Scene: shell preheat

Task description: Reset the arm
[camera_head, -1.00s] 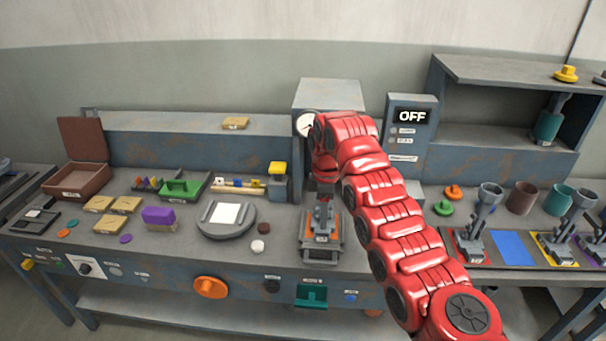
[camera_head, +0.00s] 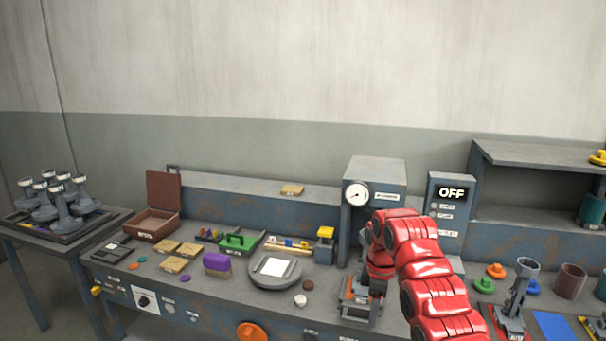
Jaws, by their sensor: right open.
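My red right arm (camera_head: 430,275) comes in from the lower right and bends down at the grey press-like unit with a round dial (camera_head: 357,194). My right gripper (camera_head: 374,287) points down, open, just above or at the small orange-and-grey stand (camera_head: 357,300) in front of that unit. The arm partly hides the fingertips and stand, so I cannot tell if they touch. My left gripper is not in view.
An "OFF" display box (camera_head: 451,193) stands right of the unit. A round grey plate (camera_head: 275,269), a purple block (camera_head: 216,263) and an open brown box (camera_head: 157,224) lie left on the bench. A grey tool (camera_head: 518,290) stands at right.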

